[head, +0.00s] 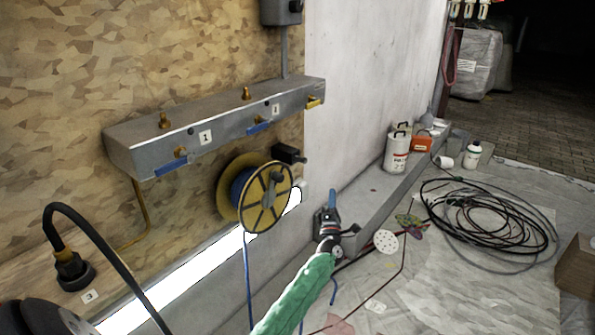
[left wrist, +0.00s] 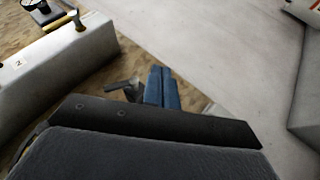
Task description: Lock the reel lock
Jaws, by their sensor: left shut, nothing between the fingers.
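The reel (head: 273,207) is a yellow-rimmed spool wound with blue line, mounted on the board wall below a grey manifold box. A dark block (head: 288,154) and a small grey knob (head: 303,184) sit beside its right side; I cannot tell which is the lock or how it is set. My left gripper (head: 332,197), on a green-sleeved arm, is right of the reel and apart from it in the picture. Its blue fingers are shut and empty, and they also show in the left wrist view (left wrist: 162,87). A small grey part (left wrist: 124,88) appears beside them there. My right gripper is out of view.
The grey manifold box (head: 225,120) with blue and yellow valve handles juts out above the reel. A ledge (head: 370,185) with a white canister (head: 397,150) runs along the wall to the right. Coiled black cable (head: 490,215) lies on the sheeted floor.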

